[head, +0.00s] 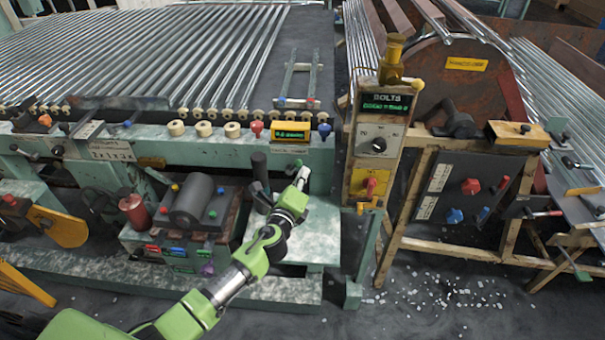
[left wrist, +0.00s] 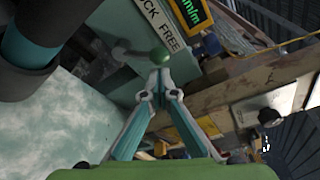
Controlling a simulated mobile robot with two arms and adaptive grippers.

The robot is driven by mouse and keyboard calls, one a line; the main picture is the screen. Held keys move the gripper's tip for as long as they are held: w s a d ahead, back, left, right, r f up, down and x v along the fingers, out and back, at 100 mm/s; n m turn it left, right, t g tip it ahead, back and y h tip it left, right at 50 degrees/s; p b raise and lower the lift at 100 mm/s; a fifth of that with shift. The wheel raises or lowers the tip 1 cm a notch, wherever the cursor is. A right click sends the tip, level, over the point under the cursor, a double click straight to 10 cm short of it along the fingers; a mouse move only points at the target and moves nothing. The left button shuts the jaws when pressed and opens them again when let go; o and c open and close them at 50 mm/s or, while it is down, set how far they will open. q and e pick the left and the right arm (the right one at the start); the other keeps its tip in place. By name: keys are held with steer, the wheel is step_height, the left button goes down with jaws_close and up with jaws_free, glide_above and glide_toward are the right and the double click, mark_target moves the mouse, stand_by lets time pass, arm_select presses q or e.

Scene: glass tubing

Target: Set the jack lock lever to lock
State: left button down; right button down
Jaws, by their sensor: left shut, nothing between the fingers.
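The jack lock lever shows in the left wrist view as a grey arm with a green ball knob (left wrist: 160,56). A label plate (left wrist: 163,22) above it reads "...OCK FREE", its left end cut off by the frame. My left gripper (left wrist: 160,82) is shut and empty, its fingertips just below the knob in that view. I cannot tell whether they touch it. My right gripper is not in view.
A dark cylinder (left wrist: 32,35) stands close on the left in the wrist view. A green-lettered display (left wrist: 189,14) sits beside the label. In the head view, a control post (head: 378,145) stands right of my gripper, and a motor unit (head: 195,205) sits to its left.

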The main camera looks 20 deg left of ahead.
mark_target(295, 164)
arm_select(q)
steer(key=shift+a+r+n+b, duration=0.2)
steer(key=shift+a+n+b, duration=0.05)
steer(key=shift+n+b, duration=0.4)
stand_by(0.3)
steer(key=n+b, duration=0.1)
steer(key=a+n+b, duration=0.1)
steer(key=n+t+b, duration=0.1)
steer(key=shift+s+a+r, duration=0.25)
steer(key=shift+r, duration=0.1)
steer(key=shift+a+r+n+b, duration=0.2)
steer(key=shift+n+b, duration=0.1)
steer(key=shift+n, duration=0.25)
steer(key=shift+s+a+r+n+t, duration=0.1)
steer(key=shift+a+r+n+t, duration=0.1)
steer(key=shift+n+t, duration=0.1)
steer(key=shift+s+a, duration=0.25)
steer(key=shift+a, duration=1.15)
